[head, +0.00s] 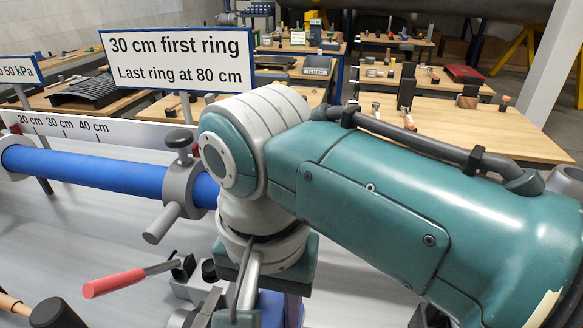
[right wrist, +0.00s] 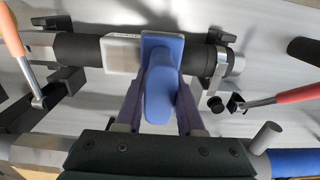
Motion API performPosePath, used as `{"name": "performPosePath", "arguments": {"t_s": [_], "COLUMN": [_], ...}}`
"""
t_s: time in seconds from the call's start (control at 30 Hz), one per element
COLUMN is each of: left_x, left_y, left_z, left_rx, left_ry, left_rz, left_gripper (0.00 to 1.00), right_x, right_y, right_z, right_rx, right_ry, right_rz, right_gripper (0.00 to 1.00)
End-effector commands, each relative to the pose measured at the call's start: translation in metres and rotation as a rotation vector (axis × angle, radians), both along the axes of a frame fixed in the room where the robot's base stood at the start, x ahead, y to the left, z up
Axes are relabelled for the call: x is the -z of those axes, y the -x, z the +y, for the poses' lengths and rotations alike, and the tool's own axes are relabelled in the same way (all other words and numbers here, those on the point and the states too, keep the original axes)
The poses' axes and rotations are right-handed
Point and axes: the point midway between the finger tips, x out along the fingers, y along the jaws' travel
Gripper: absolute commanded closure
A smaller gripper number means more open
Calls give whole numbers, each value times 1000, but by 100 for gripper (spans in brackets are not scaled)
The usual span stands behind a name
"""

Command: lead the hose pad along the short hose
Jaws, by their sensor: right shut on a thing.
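The short hose (right wrist: 80,49) is a black tube lying across the upper part of the right wrist view. The hose pad has a pale block (right wrist: 120,54) and a blue plate with a blue grip (right wrist: 160,88); it lies over the middle of the hose. Whether it presses on the hose I cannot tell. My right gripper (right wrist: 160,106) is shut on the blue grip, with a purple finger on each side. In the head view my right arm hides the short hose and most of the pad. My left gripper is in neither view.
A blue hose (head: 100,172) with a grey ring clamp (head: 180,190) runs behind my right arm. A sign (head: 178,60) and a centimetre scale (head: 95,130) stand behind it. Toggle clamps with red (head: 113,283) and orange (right wrist: 12,32) handles flank the short hose.

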Motion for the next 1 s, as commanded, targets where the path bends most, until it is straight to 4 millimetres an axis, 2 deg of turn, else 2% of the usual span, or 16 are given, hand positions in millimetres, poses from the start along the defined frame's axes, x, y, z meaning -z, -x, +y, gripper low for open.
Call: {"name": "performPosePath", "arguments": {"t_s": [0.8,1.0], "left_x": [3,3], "left_y": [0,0], "left_z": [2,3], "left_rx": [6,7], "left_ry": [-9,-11], "left_rz": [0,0], "left_gripper": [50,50], "right_x": [4,5], "right_y": [0,6], "right_z": [0,-21], "right_rx": [0,2], "right_ry": [0,-1], "right_rz": [-2,0], "right_gripper": [100,100]}}
